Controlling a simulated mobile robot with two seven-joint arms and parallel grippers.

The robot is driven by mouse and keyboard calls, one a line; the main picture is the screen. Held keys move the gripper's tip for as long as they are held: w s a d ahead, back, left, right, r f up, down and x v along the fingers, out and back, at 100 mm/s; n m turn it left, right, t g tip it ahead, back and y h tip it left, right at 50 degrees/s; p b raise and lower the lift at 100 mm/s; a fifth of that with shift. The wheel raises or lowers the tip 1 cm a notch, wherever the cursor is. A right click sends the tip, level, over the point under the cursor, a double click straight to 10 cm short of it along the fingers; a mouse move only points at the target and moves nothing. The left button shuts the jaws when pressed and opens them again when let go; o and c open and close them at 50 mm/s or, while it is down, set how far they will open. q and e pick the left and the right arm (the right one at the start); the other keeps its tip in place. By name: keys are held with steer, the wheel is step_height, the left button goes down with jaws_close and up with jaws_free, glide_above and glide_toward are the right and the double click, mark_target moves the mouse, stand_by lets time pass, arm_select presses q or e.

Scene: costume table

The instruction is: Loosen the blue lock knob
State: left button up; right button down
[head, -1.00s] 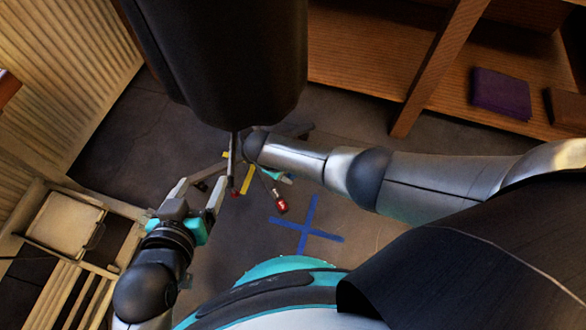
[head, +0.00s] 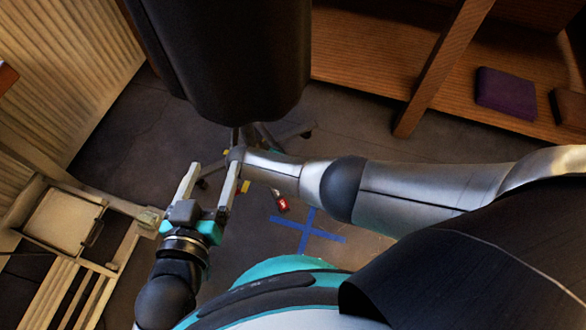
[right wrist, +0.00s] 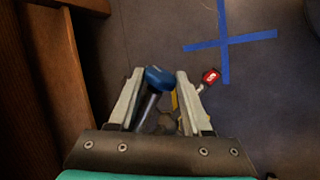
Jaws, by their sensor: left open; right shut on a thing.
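The blue lock knob (right wrist: 159,78) is in the right wrist view, on a dark stem, between the fingers of my right gripper (right wrist: 158,75), which is shut on it. In the head view my right arm reaches in from the right to below the dark hanging form (head: 225,65); the knob and the right fingers cannot be made out there. My left gripper (head: 214,168) is open with nothing between its fingers, its right finger close beside the end of my right arm.
A stand leg with a caster (head: 306,131) shows under the form. A red tag (head: 283,205) hangs near the blue tape cross (head: 305,235) on the floor. A wooden shelf (head: 405,110) with a purple cloth (head: 506,92) is at right; a light wooden chair (head: 68,222) is at left.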

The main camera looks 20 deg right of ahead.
steer(key=shift+s+a+f, duration=0.1)
steer(key=shift+s+a, duration=0.05)
steer(key=shift+c, duration=1.8)
jaws_free()
